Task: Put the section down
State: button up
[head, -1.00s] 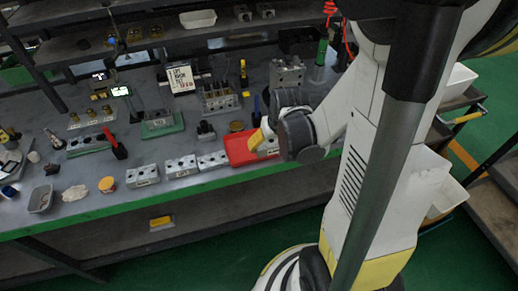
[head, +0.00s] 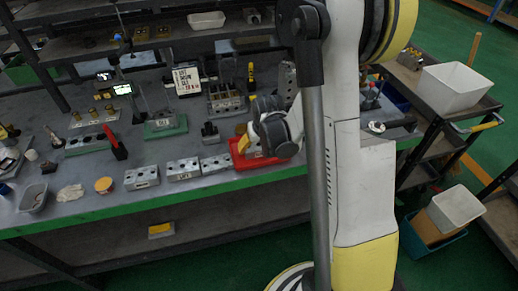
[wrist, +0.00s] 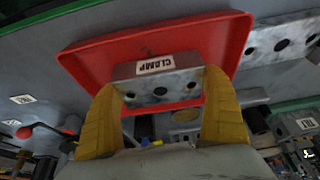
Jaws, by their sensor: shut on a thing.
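My gripper (wrist: 163,84) has two yellow fingers, shut on a grey metal section with a "CLAMP" label (wrist: 155,67). The section has dark round holes in its face and lies between the fingers. In the wrist view it is over the red tray (wrist: 222,26), inside the tray's outline. I cannot tell whether it touches the tray floor. In the head view my gripper (head: 246,143) is low over the red tray (head: 236,160) near the bench's front edge. There my wrist hides most of the section and part of the tray.
Several grey blocks with holes (head: 142,178) stand in a row left of the tray along the green front edge. A black block (head: 209,134) and a holed block stand (head: 226,101) are behind. A cart with a white bin (head: 459,88) is at the right.

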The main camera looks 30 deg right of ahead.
jog(key=shift+r, duration=0.1)
jog(key=o, duration=1.1)
jog(key=shift+f, duration=0.2)
jog(key=shift+r, duration=0.1)
jog(key=shift+r, duration=0.2)
jog(key=p+v, duration=0.5)
jog(key=v, duration=0.7)
jog(key=s+a+r+n+t+y, duration=0.1)
jog(key=s+a+r+n+t, duration=0.2)
jog(key=s+a+r, duration=1.1)
jog(key=shift+a+r, duration=0.2)
jog(key=shift+r, duration=0.05)
jog(key=shift+w, duration=0.1)
